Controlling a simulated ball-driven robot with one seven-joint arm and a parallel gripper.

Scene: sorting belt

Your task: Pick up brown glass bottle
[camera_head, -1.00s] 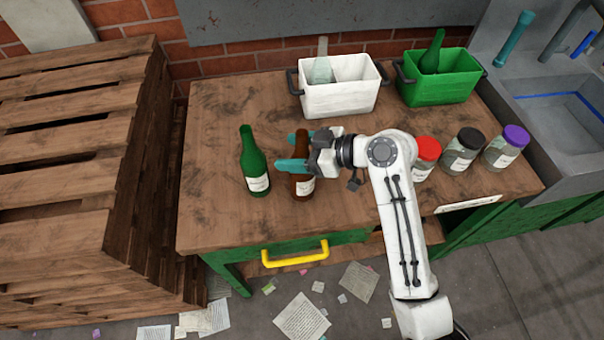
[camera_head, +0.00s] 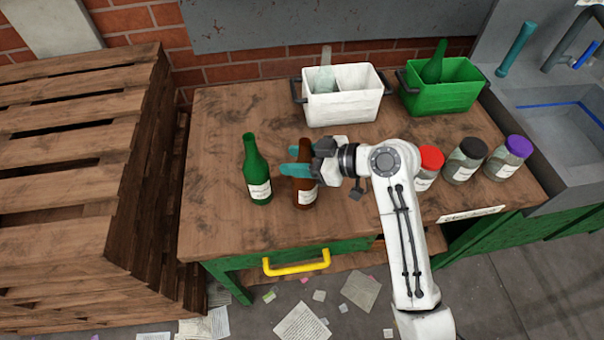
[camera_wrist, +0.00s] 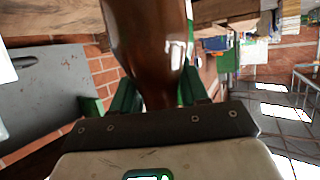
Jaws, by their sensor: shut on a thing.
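The brown glass bottle (camera_head: 305,193) stands upright near the front of the wooden table, with a white label low on its body. My gripper (camera_head: 297,163) reaches in from the right with teal fingers and is shut on the bottle. In the wrist view the brown bottle (camera_wrist: 148,40) fills the space between the green fingers (camera_wrist: 155,92). My fingers hide part of the bottle in the head view. I cannot tell whether its base touches the table.
A green bottle (camera_head: 258,178) stands just left of the brown one. A white bin (camera_head: 343,107) and a green bin (camera_head: 440,98) stand at the back. Jars with red (camera_head: 430,157), black (camera_head: 473,148) and purple (camera_head: 519,146) lids stand right of my arm.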

